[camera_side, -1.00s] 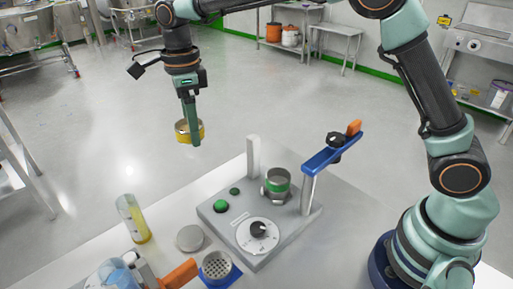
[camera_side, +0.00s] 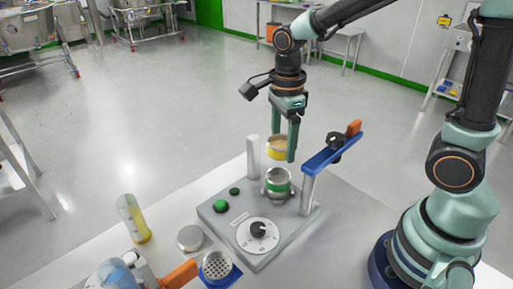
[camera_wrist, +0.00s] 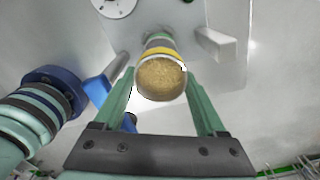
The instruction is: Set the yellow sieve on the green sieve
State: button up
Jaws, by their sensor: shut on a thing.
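The yellow sieve (camera_side: 277,148) is a short metal ring with a yellow band, held in the air by my gripper (camera_side: 284,152). In the wrist view the yellow sieve (camera_wrist: 161,77) sits between the two fingers of my gripper (camera_wrist: 161,88), with tan grainy material filling its round face. The green sieve (camera_side: 278,187) is a metal ring with a green band, standing on the grey shaker base (camera_side: 240,215). The yellow sieve is above the green sieve with a visible gap. In the wrist view the yellow sieve hides most of the stack.
A blue clamp bar (camera_side: 330,157) with an orange end stands on a post right of the green sieve. A pale post (camera_side: 253,155) rises on the left. A jar with yellow contents (camera_side: 133,219), a round lid (camera_side: 190,238) and a perforated sieve (camera_side: 216,266) are at front left.

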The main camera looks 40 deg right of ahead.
send_over(280, 182)
jog(key=shift+f, duration=2.4)
jog(key=shift+f, duration=0.9)
dwell(0.6)
jog(key=o, duration=1.4)
jog(key=shift+r, duration=4.05)
